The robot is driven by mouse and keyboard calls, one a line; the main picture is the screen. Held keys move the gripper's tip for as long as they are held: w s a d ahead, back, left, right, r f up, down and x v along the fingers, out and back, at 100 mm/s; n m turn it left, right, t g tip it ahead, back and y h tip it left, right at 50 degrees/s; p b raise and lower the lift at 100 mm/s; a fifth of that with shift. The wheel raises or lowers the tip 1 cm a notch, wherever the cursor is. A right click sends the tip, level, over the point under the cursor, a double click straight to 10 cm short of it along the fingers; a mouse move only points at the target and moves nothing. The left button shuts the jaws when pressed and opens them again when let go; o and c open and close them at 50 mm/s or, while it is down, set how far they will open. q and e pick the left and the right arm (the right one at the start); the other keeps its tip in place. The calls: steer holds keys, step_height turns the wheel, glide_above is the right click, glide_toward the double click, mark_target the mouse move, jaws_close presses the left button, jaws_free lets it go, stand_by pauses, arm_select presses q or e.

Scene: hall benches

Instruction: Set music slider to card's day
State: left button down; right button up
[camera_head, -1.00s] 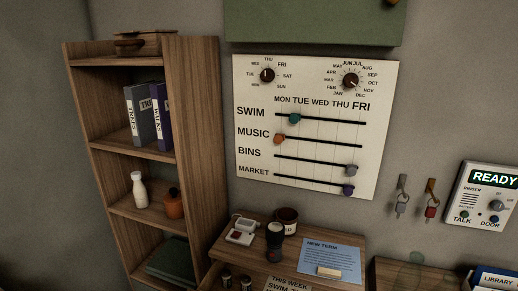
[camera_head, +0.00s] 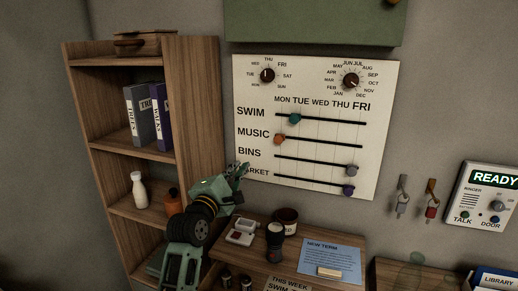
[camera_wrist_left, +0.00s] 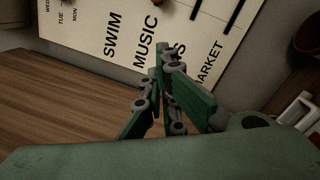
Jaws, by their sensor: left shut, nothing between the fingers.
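The white slider board (camera_head: 320,200) hangs on the wall with rows SWIM, MUSIC, BINS and MARKET. The orange music knob (camera_head: 279,140) sits at the far left of its track, under MON. The teal swim knob (camera_head: 294,118) is near TUE. The bins knob (camera_head: 352,170) and purple market knob (camera_head: 348,190) are near FRI. A card headed THIS WEEK (camera_head: 290,283) lies on the bench, mostly cut off by the frame edge; its day cannot be read. My left gripper (camera_head: 243,170) is shut and empty, in front of the board's lower left. It also shows in the left wrist view (camera_wrist_left: 163,52).
A wooden shelf (camera_head: 198,110) stands left of the board, close to my left arm. Keys and an intercom (camera_head: 487,195) are at right.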

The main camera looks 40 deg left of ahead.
mark_target(279, 139)
arm_select(q)
steer(key=w+r+p, duration=0.2)
steer(key=w+p, duration=0.2)
steer(key=w, duration=0.7)
steer(key=shift+d+r+p, duration=0.25)
steer(key=shift+r+p, duration=0.15)
